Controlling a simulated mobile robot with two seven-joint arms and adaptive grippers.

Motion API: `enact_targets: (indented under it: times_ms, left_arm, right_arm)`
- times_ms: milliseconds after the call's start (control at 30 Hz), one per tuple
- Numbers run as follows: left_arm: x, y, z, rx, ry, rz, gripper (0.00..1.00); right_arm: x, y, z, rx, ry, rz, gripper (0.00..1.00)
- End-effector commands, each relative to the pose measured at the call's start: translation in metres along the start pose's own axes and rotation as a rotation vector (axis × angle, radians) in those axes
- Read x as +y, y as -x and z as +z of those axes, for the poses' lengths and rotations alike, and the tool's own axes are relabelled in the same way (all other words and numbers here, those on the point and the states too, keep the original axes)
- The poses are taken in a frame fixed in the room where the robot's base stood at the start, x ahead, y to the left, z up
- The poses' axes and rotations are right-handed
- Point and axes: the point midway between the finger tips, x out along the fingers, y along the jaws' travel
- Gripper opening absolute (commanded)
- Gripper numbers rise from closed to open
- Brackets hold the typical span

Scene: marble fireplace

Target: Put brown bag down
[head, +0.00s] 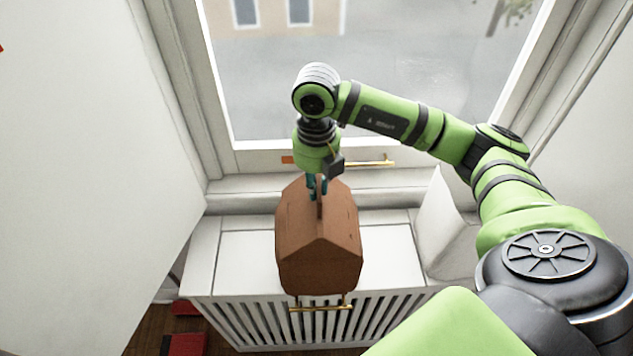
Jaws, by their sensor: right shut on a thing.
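The brown bag (318,250) is a boxy, house-shaped bag in the head view, near the middle. It is upright, in front of the window and over the white radiator cover (235,262). I cannot tell whether its base touches the cover or hangs just above it. My right gripper (317,192) points down and is shut on the top of the bag. Its fingertips are partly hidden at the bag's top ridge. My left gripper is not in view.
A window (400,70) with a gold handle (375,162) is behind the bag. A white object (440,225) stands on the right of the cover. Clear top surface shows on both sides of the bag. Red items (185,343) lie on the floor at lower left.

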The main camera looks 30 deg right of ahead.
Motion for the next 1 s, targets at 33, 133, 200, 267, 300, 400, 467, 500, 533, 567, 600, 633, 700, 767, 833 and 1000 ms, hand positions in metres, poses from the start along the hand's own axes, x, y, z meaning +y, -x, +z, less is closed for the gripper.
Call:
enact_targets:
  times_ms: [33, 133, 200, 267, 300, 400, 467, 500, 533, 567, 600, 633, 700, 767, 833, 1000]
  left_arm:
    - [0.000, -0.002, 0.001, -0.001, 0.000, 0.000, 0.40]
    - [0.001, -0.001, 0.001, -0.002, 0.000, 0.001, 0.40]
    - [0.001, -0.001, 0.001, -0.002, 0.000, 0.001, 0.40]
    - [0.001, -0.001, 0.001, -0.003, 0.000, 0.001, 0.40]
    - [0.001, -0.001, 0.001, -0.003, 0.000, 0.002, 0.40]
    - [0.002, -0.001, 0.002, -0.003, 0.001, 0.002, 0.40]
    - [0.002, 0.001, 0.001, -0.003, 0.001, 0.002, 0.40]
    - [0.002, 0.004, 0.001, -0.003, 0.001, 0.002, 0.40]
    - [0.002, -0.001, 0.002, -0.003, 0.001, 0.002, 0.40]
    - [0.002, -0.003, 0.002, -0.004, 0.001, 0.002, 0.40]
    - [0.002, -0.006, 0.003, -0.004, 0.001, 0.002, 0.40]
    - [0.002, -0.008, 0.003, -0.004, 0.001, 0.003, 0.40]
    - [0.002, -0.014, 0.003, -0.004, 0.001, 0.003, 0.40]
    - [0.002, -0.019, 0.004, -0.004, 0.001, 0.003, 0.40]
    - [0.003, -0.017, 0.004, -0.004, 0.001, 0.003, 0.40]
    - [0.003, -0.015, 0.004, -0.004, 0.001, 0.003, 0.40]
  right_arm:
    - [0.000, -0.002, 0.000, 0.000, 0.000, 0.000, 0.20]
    - [0.000, -0.001, 0.000, 0.000, 0.000, -0.001, 0.40]
    - [0.000, -0.001, 0.000, 0.000, 0.000, -0.001, 0.40]
    - [0.000, -0.001, 0.000, 0.000, 0.000, -0.001, 0.40]
    - [0.000, -0.001, 0.000, 0.000, 0.000, -0.001, 0.40]
    - [0.000, -0.001, 0.000, 0.000, 0.000, -0.001, 0.40]
    - [0.000, 0.002, 0.000, 0.000, 0.000, -0.001, 0.40]
    - [0.000, 0.004, 0.000, 0.000, 0.000, -0.001, 0.40]
    - [0.000, 0.005, 0.001, -0.002, 0.000, 0.001, 0.40]
    - [0.000, 0.007, 0.001, -0.003, 0.000, 0.002, 0.40]
    - [0.001, 0.013, 0.001, -0.005, 0.000, 0.003, 0.40]
    - [0.001, 0.017, 0.001, -0.004, 0.001, 0.003, 0.40]
    - [0.001, 0.032, 0.001, -0.006, 0.001, 0.004, 0.40]
    - [0.001, 0.046, 0.002, -0.007, 0.001, 0.005, 0.40]
    - [0.000, 0.064, 0.002, -0.008, 0.000, 0.002, 0.40]
    - [0.000, 0.094, 0.001, -0.006, -0.001, 0.001, 0.40]
